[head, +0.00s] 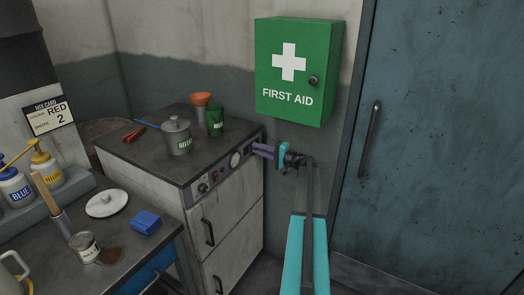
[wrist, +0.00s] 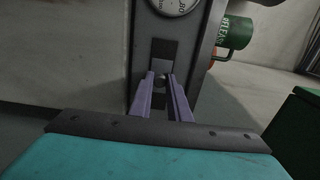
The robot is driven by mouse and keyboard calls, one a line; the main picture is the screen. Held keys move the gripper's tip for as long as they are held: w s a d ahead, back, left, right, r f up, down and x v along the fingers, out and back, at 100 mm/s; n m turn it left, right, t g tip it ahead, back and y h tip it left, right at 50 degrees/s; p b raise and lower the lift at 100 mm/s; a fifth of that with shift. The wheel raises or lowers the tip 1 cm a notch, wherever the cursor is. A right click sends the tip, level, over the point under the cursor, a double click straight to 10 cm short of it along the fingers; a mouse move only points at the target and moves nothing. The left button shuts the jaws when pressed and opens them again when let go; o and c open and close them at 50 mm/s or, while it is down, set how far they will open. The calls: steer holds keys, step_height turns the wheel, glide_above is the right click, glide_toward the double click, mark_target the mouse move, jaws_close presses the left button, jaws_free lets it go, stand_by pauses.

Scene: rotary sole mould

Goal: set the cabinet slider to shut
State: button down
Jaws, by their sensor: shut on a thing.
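The grey cabinet (head: 226,238) stands against the wall, with a control panel along its top front edge. My gripper (head: 256,149) is at the right end of that panel. In the wrist view my gripper's two purple fingers (wrist: 160,82) are shut on the small slider knob (wrist: 160,79), one finger on each side. The knob sits in a dark slot plate (wrist: 162,49). In the head view the gripper covers the slider.
A green first aid box (head: 297,105) hangs above my arm. A blue door (head: 445,150) is at the right.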

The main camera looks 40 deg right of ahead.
steer(key=shift+s+a+f+b, duration=0.1)
steer(key=shift+s+a+b, duration=0.1)
steer(key=shift+a+b, duration=0.5)
steer(key=shift+s+a+b, duration=0.15)
steer(key=shift+a+b, duration=0.2)
steer(key=shift+a, duration=0.65)
steer(key=c, duration=1.6)
jaws_free()
steer(key=shift+a, duration=0.1)
steer(key=shift+c, duration=0.2)
steer(key=shift+s, duration=0.15)
steer(key=shift+s+d, duration=0.2)
steer(key=b+v, duration=0.3)
steer(key=v, duration=1)
steer(key=shift+s, duration=0.1)
